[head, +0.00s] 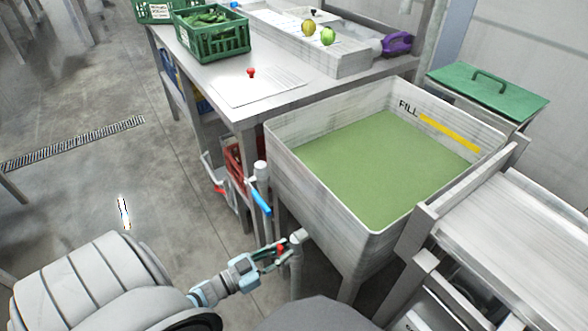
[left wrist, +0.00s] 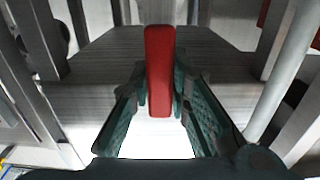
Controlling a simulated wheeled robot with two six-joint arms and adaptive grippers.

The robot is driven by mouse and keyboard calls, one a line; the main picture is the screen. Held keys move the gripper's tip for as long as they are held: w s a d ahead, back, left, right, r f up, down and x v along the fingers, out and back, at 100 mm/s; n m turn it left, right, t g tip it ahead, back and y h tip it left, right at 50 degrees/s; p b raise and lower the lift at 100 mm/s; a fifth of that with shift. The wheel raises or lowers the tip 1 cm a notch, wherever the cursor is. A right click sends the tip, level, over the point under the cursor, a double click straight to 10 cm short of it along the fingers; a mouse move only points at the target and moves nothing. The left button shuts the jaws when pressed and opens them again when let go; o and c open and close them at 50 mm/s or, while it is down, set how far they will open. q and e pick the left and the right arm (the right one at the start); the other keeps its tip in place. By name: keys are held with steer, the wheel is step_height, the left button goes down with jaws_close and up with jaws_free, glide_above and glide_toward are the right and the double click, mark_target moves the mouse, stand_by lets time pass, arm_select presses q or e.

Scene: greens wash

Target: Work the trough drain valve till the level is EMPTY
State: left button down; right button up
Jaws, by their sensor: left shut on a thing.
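The trough (head: 385,222) holds flat green water (head: 380,160), its surface lying below the rim. A yellow stripe marked FILL (head: 448,134) is on the inner back wall, just above the water. My left gripper (head: 271,255) is at a grey upright pipe (head: 296,262) below the trough's near corner. It is shut on a red valve handle (head: 281,248). In the left wrist view the red handle (left wrist: 159,70) stands upright between my left gripper's green finger pads (left wrist: 160,108). My right gripper is not in view.
A blue lever (head: 261,197) hangs on another pipe left of the trough. A table with a green crate (head: 211,35) stands behind. A green-lidded bin (head: 487,90) and a metal counter (head: 520,225) are at the right. The floor at the left is open.

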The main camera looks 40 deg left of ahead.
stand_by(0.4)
arm_select(q)
steer(key=c, duration=1.5)
jaws_free()
steer(key=shift+a, duration=0.1)
steer(key=shift+s, duration=0.15)
steer(key=v, duration=1.1)
steer(key=shift+s+a, duration=0.15)
steer(key=shift+s, duration=0.25)
